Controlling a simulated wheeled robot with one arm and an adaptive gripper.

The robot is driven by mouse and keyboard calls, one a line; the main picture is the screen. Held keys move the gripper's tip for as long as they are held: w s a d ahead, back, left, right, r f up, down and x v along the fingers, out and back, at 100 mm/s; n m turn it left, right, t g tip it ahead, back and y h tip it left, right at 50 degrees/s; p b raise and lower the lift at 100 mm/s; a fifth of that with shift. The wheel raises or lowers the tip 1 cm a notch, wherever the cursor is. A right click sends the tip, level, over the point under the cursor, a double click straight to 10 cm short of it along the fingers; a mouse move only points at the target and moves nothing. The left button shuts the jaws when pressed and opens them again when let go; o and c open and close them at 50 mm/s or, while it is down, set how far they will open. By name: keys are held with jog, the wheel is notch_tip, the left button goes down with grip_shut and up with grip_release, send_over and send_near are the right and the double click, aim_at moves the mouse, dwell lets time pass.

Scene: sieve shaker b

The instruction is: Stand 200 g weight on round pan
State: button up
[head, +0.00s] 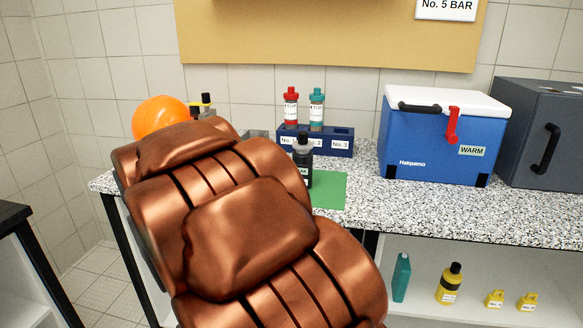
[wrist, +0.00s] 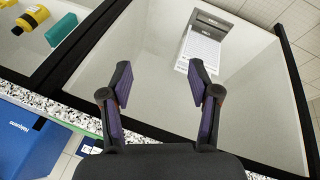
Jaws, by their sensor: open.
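My gripper (wrist: 160,78) is open in the wrist view, with nothing between its two purple-padded fingers. It faces a white shelf compartment, apart from the things there. In the head view my arm hides the gripper. Two small yellow labelled items, one on the left (head: 494,298) and one on the right (head: 527,301), stand on the lower shelf at the lower right. Their labels are too small to read, so I cannot tell whether either is the 200 g weight. I cannot make out a round pan; my arm covers part of the counter.
A yellow bottle (head: 450,285) and a teal bottle (head: 401,278) stand on the lower shelf. A blue cooler (head: 437,142), a navy rack (head: 340,142) and a black bottle (head: 303,165) by a green mat (head: 329,190) are on the counter. A grey device (wrist: 206,42) stands in the faced compartment.

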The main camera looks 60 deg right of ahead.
jog(key=w+d+r+m+h+p, duration=0.1)
jog(key=w+d+r+m+p, duration=0.1)
jog(key=d+r, duration=0.2)
jog(key=w+d+r+m+h+p, duration=0.1)
jog(key=d+r+m+p, duration=0.2)
jog(key=d, duration=0.7)
jog(key=w+d+r+m+h+p, duration=0.2)
jog(key=d+r+m+p, duration=0.1)
jog(key=d+r, duration=0.4)
jog(key=shift+w+d+t, duration=0.3)
jog(key=shift+w+d, duration=0.05)
jog(key=shift+d, duration=0.1)
jog(key=shift+d+f, duration=0.1)
jog(key=shift+d, duration=0.15)
jog(key=shift+p+x, duration=0.4)
jog(key=shift+x, duration=0.4)
jog(key=shift+a+f+p+x, duration=0.15)
jog(key=shift+p+x, duration=0.35)
jog(key=shift+x, duration=1)
jog(key=shift+a+f+p+x, duration=0.15)
jog(key=shift+p+x, duration=0.3)
jog(key=shift+x, duration=1)
grip_shut()
